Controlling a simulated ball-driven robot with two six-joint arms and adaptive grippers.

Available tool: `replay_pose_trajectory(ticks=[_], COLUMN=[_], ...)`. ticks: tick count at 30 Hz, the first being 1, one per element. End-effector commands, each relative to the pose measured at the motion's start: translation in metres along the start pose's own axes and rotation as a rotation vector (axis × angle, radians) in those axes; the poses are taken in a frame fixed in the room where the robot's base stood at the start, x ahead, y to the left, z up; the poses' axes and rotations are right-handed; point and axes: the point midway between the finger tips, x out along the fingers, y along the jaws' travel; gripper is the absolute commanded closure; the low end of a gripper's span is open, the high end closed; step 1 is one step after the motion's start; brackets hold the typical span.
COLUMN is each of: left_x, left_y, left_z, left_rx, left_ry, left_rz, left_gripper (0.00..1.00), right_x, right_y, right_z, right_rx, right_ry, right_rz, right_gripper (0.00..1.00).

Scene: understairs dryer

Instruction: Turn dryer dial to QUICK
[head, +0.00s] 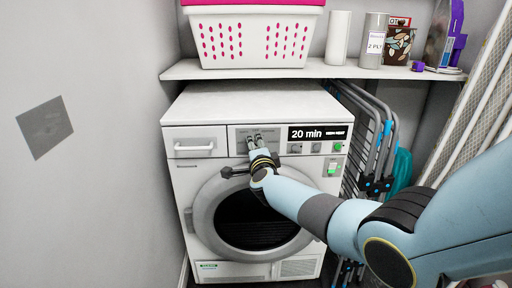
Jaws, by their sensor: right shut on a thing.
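The white dryer (237,103) stands against the back wall, its round dark door (255,222) shut. Its display (317,133) reads "20 min". My right arm comes in from the right, and my right gripper (257,138) is at the control panel, left of the display. Its fingers are shut at the dial, which they and the wrist mostly hide. I cannot read the dial's pointer or its marked settings. My left gripper is not in view.
A shelf (200,70) above the dryer holds a white basket (250,58), a paper roll (338,38) and other containers. A folded drying rack (372,140) stands to the right. Small buttons and a green light (337,147) sit right of the dial. The left wall is close.

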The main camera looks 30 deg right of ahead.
Motion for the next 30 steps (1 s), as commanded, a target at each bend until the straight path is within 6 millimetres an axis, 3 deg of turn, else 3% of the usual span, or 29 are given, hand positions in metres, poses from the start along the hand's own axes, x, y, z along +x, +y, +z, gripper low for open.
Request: replay_pose_trajectory(ticks=[5,6,11,23,30], left_x=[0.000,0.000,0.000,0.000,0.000], left_y=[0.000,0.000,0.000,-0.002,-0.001], left_z=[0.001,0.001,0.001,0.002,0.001], left_rx=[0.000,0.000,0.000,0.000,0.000], left_ry=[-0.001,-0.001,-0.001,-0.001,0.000], left_rz=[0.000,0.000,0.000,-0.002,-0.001], left_gripper=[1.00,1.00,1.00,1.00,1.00], right_x=[-0.001,-0.001,-0.001,-0.009,-0.051], right_y=[0.002,0.002,0.001,0.001,0.002], right_z=[0.001,0.001,0.001,0.000,0.001], right_rx=[0.001,0.001,0.002,0.003,0.004], right_ry=[-0.001,-0.001,-0.001,0.000,-0.002], right_rz=[0.003,0.003,0.002,0.000,0.002], right_gripper=[0.96,0.60,0.40,0.40,0.40])
